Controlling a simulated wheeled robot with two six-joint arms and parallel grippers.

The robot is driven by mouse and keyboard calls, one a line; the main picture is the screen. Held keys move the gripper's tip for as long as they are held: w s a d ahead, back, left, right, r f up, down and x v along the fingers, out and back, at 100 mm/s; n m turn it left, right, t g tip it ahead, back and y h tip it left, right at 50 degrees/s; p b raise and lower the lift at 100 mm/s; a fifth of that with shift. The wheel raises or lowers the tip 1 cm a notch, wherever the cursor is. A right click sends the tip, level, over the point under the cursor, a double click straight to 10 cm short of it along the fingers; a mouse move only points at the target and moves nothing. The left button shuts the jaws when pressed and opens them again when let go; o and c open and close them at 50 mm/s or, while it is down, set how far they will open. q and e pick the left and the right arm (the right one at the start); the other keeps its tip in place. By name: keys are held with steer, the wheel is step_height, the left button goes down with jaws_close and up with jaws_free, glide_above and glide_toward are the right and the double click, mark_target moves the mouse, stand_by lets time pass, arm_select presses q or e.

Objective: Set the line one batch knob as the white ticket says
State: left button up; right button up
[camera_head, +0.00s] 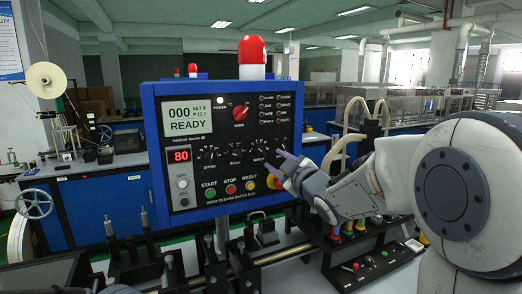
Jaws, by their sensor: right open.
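The control panel (222,120) is a blue-framed black box. Its screen (189,118) shows 000, what looks like SET 6, and READY. A row of dark knobs with dial marks crosses its middle. I cannot make out a white ticket. My left gripper is not in view.
A red knob (240,113) sits above the dial row, and start, stop and reset buttons (230,189) below it. A red beacon (252,54) tops the panel. Dark fixtures stand on the bench below. A black tray (375,265) with coloured pieces lies under my right arm.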

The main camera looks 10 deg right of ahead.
mark_target(261, 151)
steer(key=w+p, duration=0.1)
steer(key=w, duration=0.2)
steer(key=w+a+p, duration=0.1)
steer(key=w, duration=0.3)
steer(key=shift+a, duration=0.2)
steer(key=shift+w+a+p, duration=0.1)
steer(key=shift+w+p, duration=0.2)
steer(key=shift+w, duration=0.15)
steer(key=shift+c, duration=0.3)
jaws_close()
